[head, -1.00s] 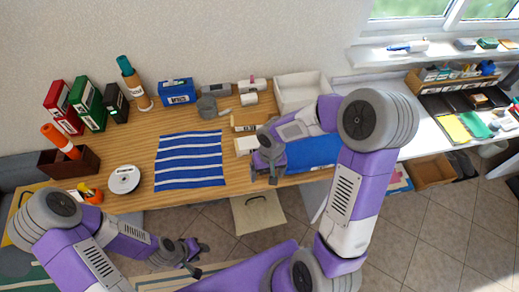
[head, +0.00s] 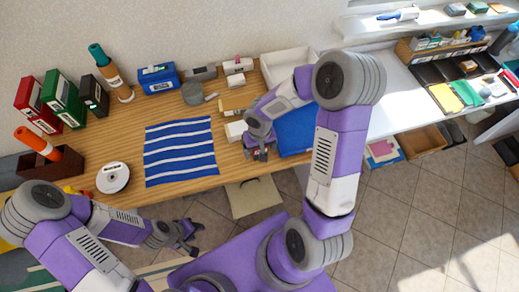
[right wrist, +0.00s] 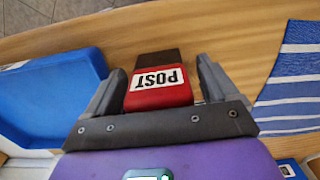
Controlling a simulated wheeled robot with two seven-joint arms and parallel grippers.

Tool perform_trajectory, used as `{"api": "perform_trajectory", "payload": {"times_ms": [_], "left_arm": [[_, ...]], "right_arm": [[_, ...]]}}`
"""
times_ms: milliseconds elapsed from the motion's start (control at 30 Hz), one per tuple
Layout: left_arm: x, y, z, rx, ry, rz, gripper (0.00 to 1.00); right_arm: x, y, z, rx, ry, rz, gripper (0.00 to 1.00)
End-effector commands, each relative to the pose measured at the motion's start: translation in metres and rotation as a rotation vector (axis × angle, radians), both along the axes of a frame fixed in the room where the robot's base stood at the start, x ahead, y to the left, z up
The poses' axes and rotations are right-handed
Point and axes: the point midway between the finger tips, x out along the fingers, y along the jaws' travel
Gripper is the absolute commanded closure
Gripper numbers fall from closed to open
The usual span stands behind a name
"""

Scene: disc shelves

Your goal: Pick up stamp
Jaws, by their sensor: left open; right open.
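The stamp (right wrist: 160,85) is a red block with a white "POST" label and a dark far end. In the right wrist view it lies on the wooden table between the two fingers of my right gripper (right wrist: 160,72). The fingers are open on either side, with a small gap visible. In the head view my right gripper (head: 259,153) is low at the table's front edge and mostly hides the stamp. My left gripper (head: 186,238) is open and empty, in front of the table over the floor.
A blue-and-white striped mat (head: 181,151) lies left of the stamp. A blue tray (head: 297,131) is close on its right. A white box (head: 236,131) stands just behind. A disc spindle (head: 113,178), binders (head: 62,96) and bottles are farther left.

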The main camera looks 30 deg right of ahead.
Motion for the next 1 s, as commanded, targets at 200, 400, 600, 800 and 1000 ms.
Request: {"api": "perform_trajectory", "payload": {"times_ms": [200, 400, 600, 800, 1000], "left_arm": [[0.0, 0.0, 0.001, 0.0, 0.0, 0.0, 0.57], [0.0, 0.0, 0.001, 0.0, 0.0, 0.0, 0.57], [0.0, 0.0, 0.001, 0.0, 0.0, 0.0, 0.57], [0.0, 0.0, 0.003, 0.0, 0.0, 0.0, 0.57], [0.0, 0.0, 0.013, 0.0, 0.0, 0.0, 0.57]], "right_arm": [[0.0, 0.0, 0.001, 0.0, 0.0, 0.0, 0.22], [0.0, 0.0, 0.001, 0.0, 0.0, 0.0, 0.53], [0.0, 0.0, 0.001, 0.0, -0.001, 0.0, 0.69], [0.001, 0.0, 0.007, -0.001, -0.002, 0.0, 0.69], [0.002, 0.0, 0.044, -0.001, -0.007, -0.001, 0.69]]}}
